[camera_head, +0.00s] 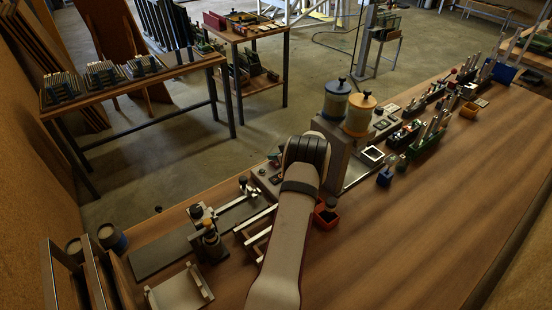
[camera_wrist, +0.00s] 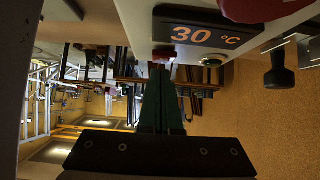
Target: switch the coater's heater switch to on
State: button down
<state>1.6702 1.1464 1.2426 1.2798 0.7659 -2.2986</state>
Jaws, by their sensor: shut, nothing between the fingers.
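In the wrist view, the underside or front edge of a pale housing (camera_wrist: 140,20) carries a dark display reading 30 °C (camera_wrist: 205,32) in orange. Just below the display is a small red piece (camera_wrist: 163,54), which looks like the heater switch; its position cannot be told. A round greenish button or lamp (camera_wrist: 212,61) sits to its right. My gripper (camera_wrist: 162,72) is shut and empty, its dark green fingers pointing at the red piece, tips just below it in the picture. Contact cannot be told. In the head view my arm hides the gripper and the switch.
In the head view, a grey stand with two lidded jars (camera_head: 336,99) rises just right of my wrist. A small red bin (camera_head: 326,214) is close to my arm. Metal rails and fixtures (camera_head: 211,240) lie to the left. The wooden bench (camera_head: 430,220) is clear at right front.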

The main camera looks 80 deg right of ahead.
jog(key=shift+w+d, duration=0.2)
jog(key=shift+r, duration=0.1)
jog(key=r, duration=0.4)
jog(key=shift+w+d+r, duration=0.2)
jog(key=w+r+v, duration=0.1)
jog(key=v, duration=0.8)
jog(key=shift+s+d+r, duration=0.2)
jog(key=shift+d+r, duration=0.05)
jog(key=shift+r, duration=0.2)
